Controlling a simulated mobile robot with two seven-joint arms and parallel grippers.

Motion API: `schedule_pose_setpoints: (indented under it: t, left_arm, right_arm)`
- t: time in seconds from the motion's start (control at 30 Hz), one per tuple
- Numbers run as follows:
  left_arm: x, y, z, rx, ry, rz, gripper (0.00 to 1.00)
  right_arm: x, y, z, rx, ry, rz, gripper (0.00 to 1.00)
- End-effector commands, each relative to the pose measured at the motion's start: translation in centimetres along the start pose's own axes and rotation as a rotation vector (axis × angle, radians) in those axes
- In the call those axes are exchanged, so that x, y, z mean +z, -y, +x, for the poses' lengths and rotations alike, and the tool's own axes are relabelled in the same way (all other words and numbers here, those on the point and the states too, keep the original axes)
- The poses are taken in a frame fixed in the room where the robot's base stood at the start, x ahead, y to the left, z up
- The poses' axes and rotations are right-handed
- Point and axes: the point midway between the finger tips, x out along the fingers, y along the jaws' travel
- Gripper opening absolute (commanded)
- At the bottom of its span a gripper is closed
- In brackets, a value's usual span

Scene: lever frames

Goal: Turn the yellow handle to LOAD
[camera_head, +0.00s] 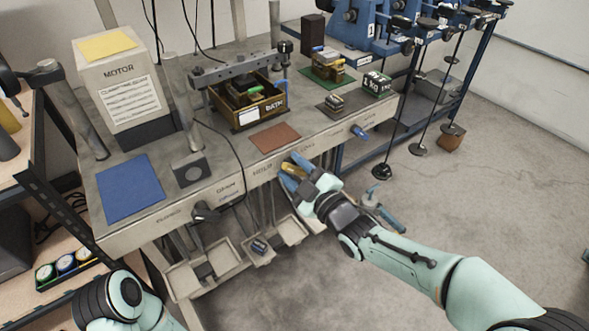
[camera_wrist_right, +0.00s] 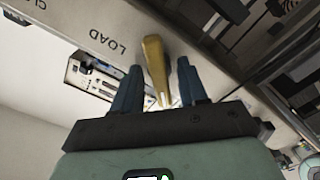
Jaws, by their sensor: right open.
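The yellow handle (camera_head: 291,168) sits at the front edge of the grey bench, mostly hidden by my right gripper in the head view. In the right wrist view the yellow handle (camera_wrist_right: 155,62) stands between the two blue fingers of my right gripper (camera_wrist_right: 160,85). Gaps show on both sides, so the jaws are open around it and not closed on it. The LOAD label (camera_wrist_right: 108,46) is on the bench front, left of the handle in the wrist view. My right gripper (camera_head: 293,170) reaches in from the right. My left gripper is out of the head view; only part of that arm shows.
The bench front also carries a black handle (camera_head: 206,213) and a blue handle (camera_head: 360,132). Bins (camera_head: 216,262) hang below. A motor box (camera_head: 118,80), a brown tray (camera_head: 246,100) and a blue mat (camera_head: 129,189) are on top. Open floor lies to the right.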

Motion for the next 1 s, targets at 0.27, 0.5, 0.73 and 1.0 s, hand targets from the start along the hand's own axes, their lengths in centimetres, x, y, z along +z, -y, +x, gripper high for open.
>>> schedule_pose_setpoints:
  t: [0.27,0.5,0.73,1.0]
  left_arm:
    - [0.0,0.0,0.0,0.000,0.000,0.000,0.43]
    - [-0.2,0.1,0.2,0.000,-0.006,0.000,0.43]
    - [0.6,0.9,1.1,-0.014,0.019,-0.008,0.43]
    - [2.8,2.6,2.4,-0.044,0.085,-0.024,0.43]
  right_arm:
    - [0.0,0.0,0.0,0.000,0.000,0.000,0.00]
    - [0.1,0.0,0.0,0.000,0.000,0.028,0.00]
    - [0.2,0.0,0.0,0.001,0.001,0.141,0.00]
    - [0.3,-0.1,0.0,0.000,0.002,0.376,0.00]
